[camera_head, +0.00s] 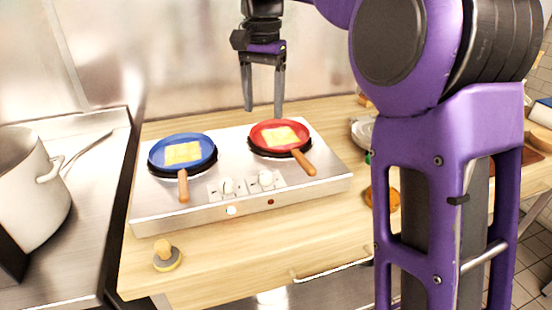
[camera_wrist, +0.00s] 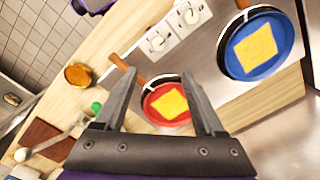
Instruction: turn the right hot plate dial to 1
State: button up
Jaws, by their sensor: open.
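The hot plate (camera_head: 150,212) is a silver two-burner unit on a wooden counter. Its right dial (camera_head: 266,178) is a white knob on a white plate, just left of the red pan's handle. The left dial (camera_head: 227,186) sits beside it. Both dials also show at the top of the wrist view, one nearer the red pan (camera_wrist: 157,43) and one nearer the blue pan (camera_wrist: 190,17). Their markings are too small to read. My gripper (camera_head: 263,112) is open and empty, pointing down above the back of the hot plate near the red pan, apart from the dials.
A red pan (camera_head: 264,136) and a blue pan (camera_head: 206,144), each holding a yellow square, stand on the burners with handles toward the front. A yellow-grey knobbed object (camera_head: 167,256) lies front left. A large pot (camera_head: 28,190) stands left.

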aim_at(265, 174)
notch_tip(265, 174, down, 17)
jog(key=b, duration=0.4)
jog(key=shift+f, duration=0.15)
grip_shut()
dwell(0.3)
